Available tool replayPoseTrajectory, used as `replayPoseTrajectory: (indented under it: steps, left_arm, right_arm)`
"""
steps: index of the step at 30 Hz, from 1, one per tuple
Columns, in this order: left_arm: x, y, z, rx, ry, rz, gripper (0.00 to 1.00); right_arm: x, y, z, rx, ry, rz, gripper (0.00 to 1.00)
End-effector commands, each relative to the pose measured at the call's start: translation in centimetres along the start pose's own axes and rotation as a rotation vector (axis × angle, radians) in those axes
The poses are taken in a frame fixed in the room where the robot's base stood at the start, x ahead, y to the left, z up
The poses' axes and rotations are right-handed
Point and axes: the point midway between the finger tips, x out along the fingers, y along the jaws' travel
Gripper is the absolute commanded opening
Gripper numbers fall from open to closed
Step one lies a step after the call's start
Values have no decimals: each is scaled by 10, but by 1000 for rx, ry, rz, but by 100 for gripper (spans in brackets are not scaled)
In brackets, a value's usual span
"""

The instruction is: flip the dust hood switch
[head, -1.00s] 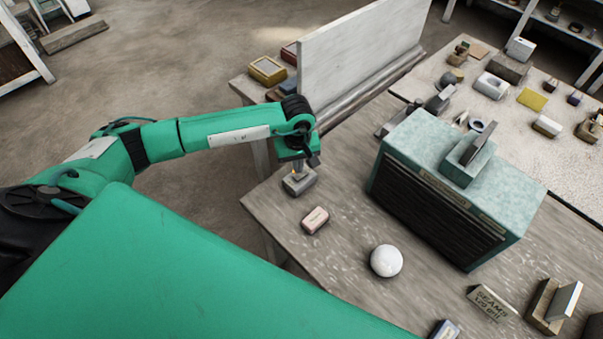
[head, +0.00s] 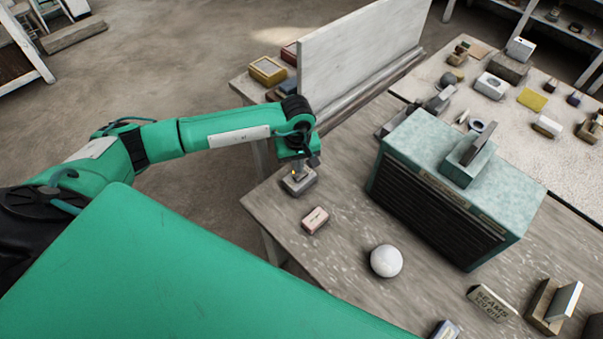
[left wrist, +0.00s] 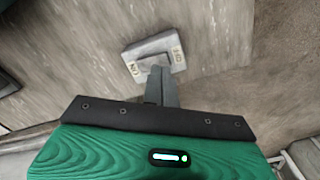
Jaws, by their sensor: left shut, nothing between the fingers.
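The switch is a small grey box (head: 301,184) on the near left part of the wooden bench. In the left wrist view the switch box (left wrist: 131,54) has pale labels at both ends, one reading ON, and a grey rocker between them. My left gripper (head: 299,168) points down right over the switch. In the left wrist view its fingers (left wrist: 158,76) are together, with the tips overlapping the near side of the rocker; whether they touch is unclear. The dust hood appears to be the green box with dark slats (head: 436,212), to the right. My right gripper is not in view.
A pink-faced block (head: 315,220) lies close to the switch. A white sphere (head: 386,261) and a block marked SEAMS (head: 492,303) lie farther right. An upright pale board (head: 360,60) stands behind. Bare bench top lies between the switch and the hood.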

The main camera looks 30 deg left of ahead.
Motion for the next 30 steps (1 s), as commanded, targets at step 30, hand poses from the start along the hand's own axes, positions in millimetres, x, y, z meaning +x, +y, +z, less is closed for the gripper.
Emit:
replayPoseTrajectory:
  steps: [30]
  left_arm:
    - [8,0,0,0,0,0,0]
  right_arm:
    - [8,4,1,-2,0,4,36]
